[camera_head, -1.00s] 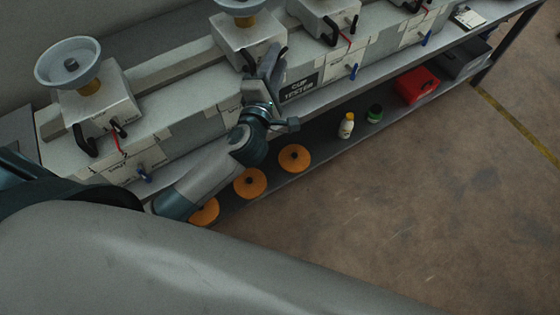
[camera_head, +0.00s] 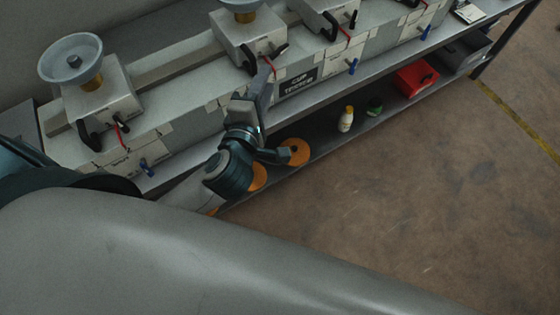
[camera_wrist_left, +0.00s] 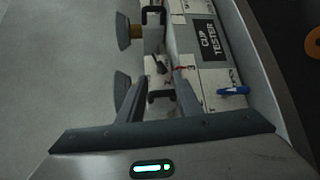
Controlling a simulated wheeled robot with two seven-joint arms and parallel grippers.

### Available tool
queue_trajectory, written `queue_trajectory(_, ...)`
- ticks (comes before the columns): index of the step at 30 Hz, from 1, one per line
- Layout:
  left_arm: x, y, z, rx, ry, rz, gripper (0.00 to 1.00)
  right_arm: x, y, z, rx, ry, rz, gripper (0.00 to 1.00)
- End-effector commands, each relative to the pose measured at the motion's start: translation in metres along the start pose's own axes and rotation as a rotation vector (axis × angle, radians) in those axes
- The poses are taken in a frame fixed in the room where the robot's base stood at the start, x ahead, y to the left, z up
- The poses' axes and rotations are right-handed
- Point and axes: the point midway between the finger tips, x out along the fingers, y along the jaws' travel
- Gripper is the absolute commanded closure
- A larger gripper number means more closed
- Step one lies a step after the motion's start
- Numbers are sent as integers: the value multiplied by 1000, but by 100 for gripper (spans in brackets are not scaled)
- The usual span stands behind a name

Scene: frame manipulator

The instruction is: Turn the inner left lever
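The inner left tester (camera_head: 243,42) is a white block with a cup on top. It has a black curved handle (camera_head: 249,62) and a short dark lever (camera_head: 277,51) with a red strip (camera_head: 270,64) below it. I cannot tell which part the task calls the lever. My left gripper (camera_head: 264,84) is in front of this tester, just below the red strip. In the left wrist view the fingers (camera_wrist_left: 158,100) are apart, with a black handle (camera_wrist_left: 160,96) showing in the gap beyond. I see no contact. My right gripper is not in view.
Another tester (camera_head: 102,102) stands to the left and more stand to the right. Blue levers (camera_head: 353,66) stick out of the bench front. A lower shelf holds orange discs (camera_head: 295,151), a bottle (camera_head: 346,119) and a red box (camera_head: 415,78). The floor to the right is clear.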

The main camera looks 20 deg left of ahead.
Motion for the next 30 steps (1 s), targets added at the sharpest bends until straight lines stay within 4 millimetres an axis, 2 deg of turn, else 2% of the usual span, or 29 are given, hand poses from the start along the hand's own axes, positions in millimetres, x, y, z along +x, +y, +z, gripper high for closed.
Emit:
queue_trajectory(2, -14, -2, 0, -2, -1, -2, 68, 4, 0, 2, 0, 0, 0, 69)
queue_trajectory(13, -72, 4, 0, 2, 1, -5, 68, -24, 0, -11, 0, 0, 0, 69)
queue_trajectory(14, -64, -3, -1, 23, 5, 22, 68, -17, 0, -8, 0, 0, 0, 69)
queue_trajectory(18, -50, -9, -2, 107, 12, 103, 68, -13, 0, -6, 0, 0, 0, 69)
queue_trajectory(26, -29, -29, 4, 286, -7, 216, 68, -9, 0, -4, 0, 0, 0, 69)
queue_trajectory(30, -20, -48, 9, 393, -31, 255, 68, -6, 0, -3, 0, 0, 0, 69)
